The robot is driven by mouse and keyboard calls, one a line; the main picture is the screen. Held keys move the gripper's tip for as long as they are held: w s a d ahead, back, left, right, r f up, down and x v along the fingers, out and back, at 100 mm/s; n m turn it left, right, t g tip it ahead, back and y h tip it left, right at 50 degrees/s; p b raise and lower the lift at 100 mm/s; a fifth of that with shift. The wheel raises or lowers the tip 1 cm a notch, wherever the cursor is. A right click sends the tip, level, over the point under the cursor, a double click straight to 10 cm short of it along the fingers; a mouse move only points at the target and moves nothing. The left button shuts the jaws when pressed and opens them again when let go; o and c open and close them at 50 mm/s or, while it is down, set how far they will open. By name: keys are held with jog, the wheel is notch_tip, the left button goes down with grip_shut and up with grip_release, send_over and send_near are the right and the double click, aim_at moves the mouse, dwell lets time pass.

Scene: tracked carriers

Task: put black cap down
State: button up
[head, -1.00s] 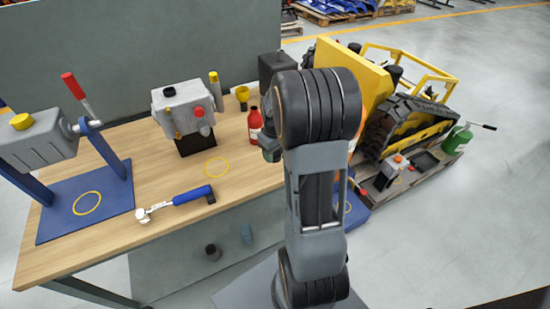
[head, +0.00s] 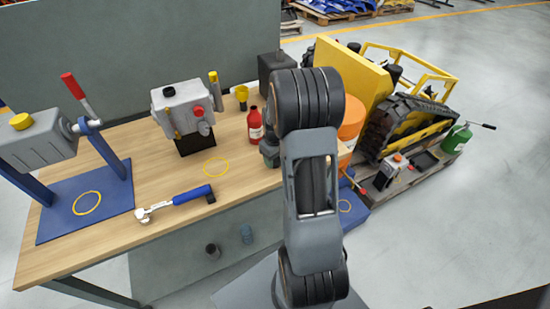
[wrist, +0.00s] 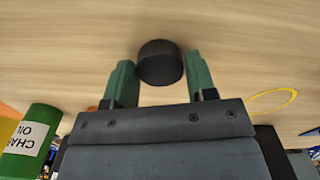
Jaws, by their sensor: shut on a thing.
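The black cap (wrist: 160,63) is a short dark cylinder in the wrist view. It sits between the two green fingers of my gripper (wrist: 160,77), which is shut on it. Pale wood bench top (wrist: 60,60) fills the view behind the cap; I cannot tell whether the cap touches it. In the head view my arm hides the cap and most of my gripper. Only a dark green part of the gripper (head: 268,151) shows left of the arm, over the bench's right end.
A yellow ring mark (head: 216,167) lies on bare wood left of my gripper. A red bottle (head: 255,127) stands close behind it. A wrench with a blue handle (head: 192,195), a grey gearbox unit (head: 182,105) and a blue plate (head: 60,215) are further left. An orange cylinder (head: 350,120) is right.

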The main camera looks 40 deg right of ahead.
aim_at(275, 160)
jog(key=o, duration=0.9)
notch_tip(275, 160, up, 11)
jog(key=s+a+r+t, duration=0.1)
jog(key=s+a, duration=0.3)
jog(key=a, duration=0.2)
jog(key=s+a+r+m+t, duration=0.1)
jog(key=s+a+r, duration=0.1)
jog(key=s+a, duration=0.2)
jog(key=s+a+r+t, duration=0.1)
jog(key=s+a+r, duration=0.1)
jog(key=s+a, duration=0.3)
jog(key=shift+s+a+r, duration=0.1)
jog(key=shift+a+r, duration=0.05)
jog(key=shift+a, duration=1.3)
notch_tip(275, 160, up, 3)
jog(key=p, duration=0.2)
jog(key=shift+t+p, duration=0.3)
jog(key=shift+p, duration=0.05)
